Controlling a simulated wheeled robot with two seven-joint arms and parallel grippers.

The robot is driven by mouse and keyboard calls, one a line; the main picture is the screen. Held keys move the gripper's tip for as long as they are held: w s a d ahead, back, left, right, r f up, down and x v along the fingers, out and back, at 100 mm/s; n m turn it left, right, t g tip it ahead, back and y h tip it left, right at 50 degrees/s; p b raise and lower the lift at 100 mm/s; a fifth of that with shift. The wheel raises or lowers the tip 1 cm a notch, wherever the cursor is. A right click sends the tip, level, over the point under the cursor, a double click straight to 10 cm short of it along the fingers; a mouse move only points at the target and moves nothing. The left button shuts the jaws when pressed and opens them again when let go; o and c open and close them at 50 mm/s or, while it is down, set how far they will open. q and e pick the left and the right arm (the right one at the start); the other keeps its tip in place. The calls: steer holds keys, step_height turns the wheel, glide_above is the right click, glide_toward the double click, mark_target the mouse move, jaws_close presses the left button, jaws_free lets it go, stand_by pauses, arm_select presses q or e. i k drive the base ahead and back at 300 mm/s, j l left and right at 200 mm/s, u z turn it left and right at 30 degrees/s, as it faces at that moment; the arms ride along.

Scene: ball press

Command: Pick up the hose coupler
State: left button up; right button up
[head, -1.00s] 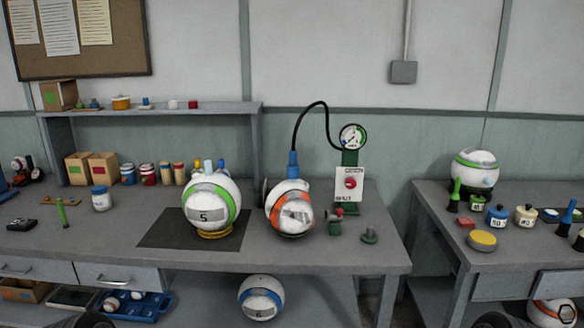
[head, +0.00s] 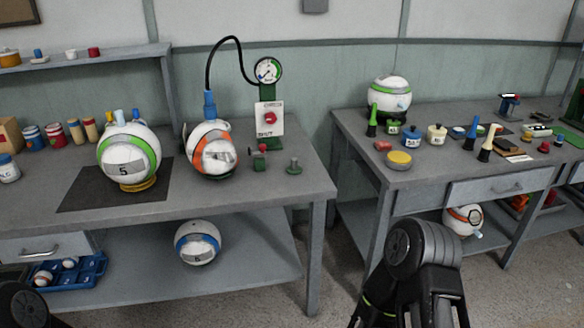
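The hose coupler (head: 210,103) is a blue cylinder at the end of a black hose (head: 222,45). It stands upright at the top of the orange-striped ball (head: 209,151) on the left bench; whether it is joined to the ball I cannot tell. The hose arches over to a round gauge (head: 267,70) on a green post. My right arm shows at the bottom right, well away from the coupler, and a bit of my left arm shows in the bottom left corner. The fingers of neither gripper can be made out.
A green-striped ball (head: 130,160) sits on a yellow ring on a dark mat. A panel with a red knob (head: 270,118) stands beside the orange-striped ball. The right bench (head: 350,135) holds another ball, jars and tools. A gap separates the benches.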

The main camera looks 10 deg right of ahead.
mark_target(210, 111)
steer(key=z, duration=0.45)
steer(key=i+j+z, duration=0.15)
steer(key=j+z, duration=1.25)
steer(key=j, duration=0.75)
steer(key=k+j, duration=0.15)
steer(key=j, duration=0.7)
steer(key=j+z, duration=0.05)
